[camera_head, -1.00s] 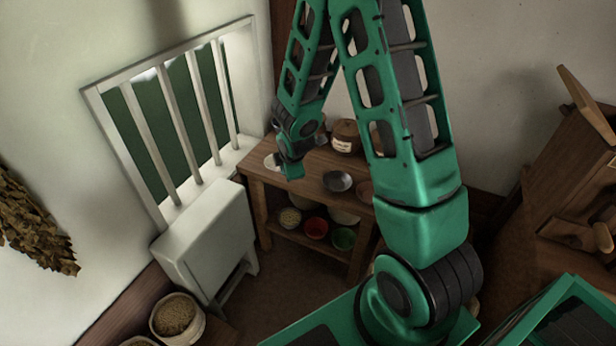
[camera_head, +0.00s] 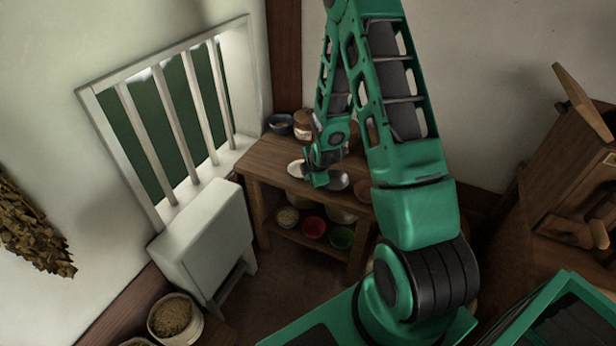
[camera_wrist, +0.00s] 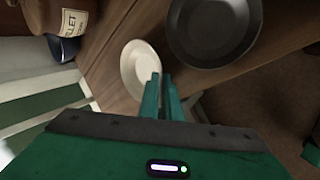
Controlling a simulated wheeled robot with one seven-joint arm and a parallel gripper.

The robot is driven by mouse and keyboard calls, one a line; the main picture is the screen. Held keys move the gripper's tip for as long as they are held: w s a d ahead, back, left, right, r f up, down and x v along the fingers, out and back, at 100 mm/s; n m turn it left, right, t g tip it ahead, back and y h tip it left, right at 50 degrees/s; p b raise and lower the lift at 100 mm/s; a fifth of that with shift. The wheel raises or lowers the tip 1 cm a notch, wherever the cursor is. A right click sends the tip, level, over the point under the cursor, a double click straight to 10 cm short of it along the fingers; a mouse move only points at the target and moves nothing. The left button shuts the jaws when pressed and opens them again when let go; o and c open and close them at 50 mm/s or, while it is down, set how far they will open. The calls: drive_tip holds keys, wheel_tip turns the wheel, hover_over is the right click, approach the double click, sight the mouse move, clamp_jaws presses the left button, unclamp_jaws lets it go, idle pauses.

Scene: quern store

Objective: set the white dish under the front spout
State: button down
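The white dish (camera_head: 296,168) is a shallow round dish over the left part of the wooden table. It also shows in the wrist view (camera_wrist: 138,66) beyond my fingertips. My gripper (camera_head: 313,180) is at its right side. In the wrist view, my two fingers (camera_wrist: 162,80) are close together at the dish's rim, with the rim between them. I cannot tell whether the dish touches the tabletop. I cannot make out a front spout in either view.
A dark grey bowl (camera_wrist: 212,28) sits close beside the dish on the table (camera_head: 262,158). A labelled jar (camera_head: 303,124) and blue bowl (camera_head: 281,123) stand behind. Red (camera_head: 314,227) and green (camera_head: 341,238) bowls are on the lower shelf. A wooden structure (camera_head: 570,165) stands right.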

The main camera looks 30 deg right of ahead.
drive_tip(key=shift+f, duration=0.25)
drive_tip(key=c, duration=2)
unclamp_jaws()
drive_tip(key=shift+f, duration=0.1)
drive_tip(key=shift+s+f, duration=0.1)
drive_tip(key=shift+s, duration=0.05)
drive_tip(key=v, duration=1)
drive_tip(key=shift+s+d+r, duration=0.1)
drive_tip(key=shift+s+r, duration=0.15)
drive_tip(key=shift+r, duration=0.1)
